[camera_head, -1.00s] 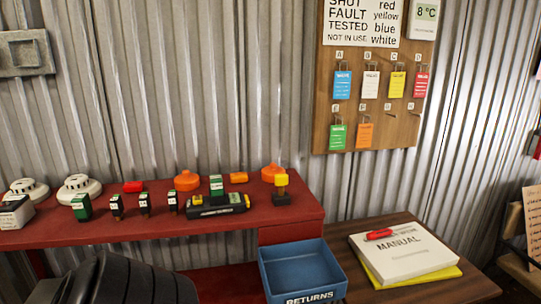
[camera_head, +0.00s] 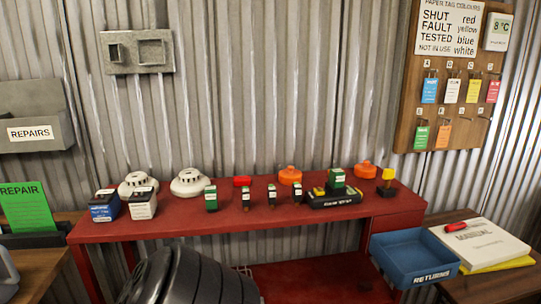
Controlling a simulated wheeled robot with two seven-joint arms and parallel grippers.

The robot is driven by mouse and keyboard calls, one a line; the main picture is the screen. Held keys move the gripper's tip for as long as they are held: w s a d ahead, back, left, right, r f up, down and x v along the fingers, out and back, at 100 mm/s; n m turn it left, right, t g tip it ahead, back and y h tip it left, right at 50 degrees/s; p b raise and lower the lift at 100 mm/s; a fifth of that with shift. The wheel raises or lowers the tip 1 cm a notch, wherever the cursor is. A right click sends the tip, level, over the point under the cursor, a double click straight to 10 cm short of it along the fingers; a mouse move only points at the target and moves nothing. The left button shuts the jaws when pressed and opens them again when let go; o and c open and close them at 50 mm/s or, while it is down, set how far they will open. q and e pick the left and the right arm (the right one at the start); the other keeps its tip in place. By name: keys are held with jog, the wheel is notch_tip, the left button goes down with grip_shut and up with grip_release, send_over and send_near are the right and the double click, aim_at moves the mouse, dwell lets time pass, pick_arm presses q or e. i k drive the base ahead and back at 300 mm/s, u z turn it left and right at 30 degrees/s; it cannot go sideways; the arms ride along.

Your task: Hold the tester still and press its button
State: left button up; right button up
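No thing is plainly marked as the tester. A black and yellow device (camera_head: 335,199) with a label on its front lies at the right part of the red bench (camera_head: 262,219); a green block (camera_head: 337,178) stands on or just behind its middle. To its right stands a small black piece with a yellow top (camera_head: 387,180). Which of these bears a button is too small to tell. Neither gripper is in view.
White detectors (camera_head: 189,182), orange domes (camera_head: 290,176) and several small labelled blocks (camera_head: 211,198) share the bench. A blue returns tray (camera_head: 414,258) and a manual (camera_head: 485,241) are at right. A repairs holder (camera_head: 35,115) hangs at left. A dark ribbed shape fills the lower middle.

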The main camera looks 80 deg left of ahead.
aim_at(319, 192)
jog(key=k, duration=0.45)
jog(key=u, duration=0.85)
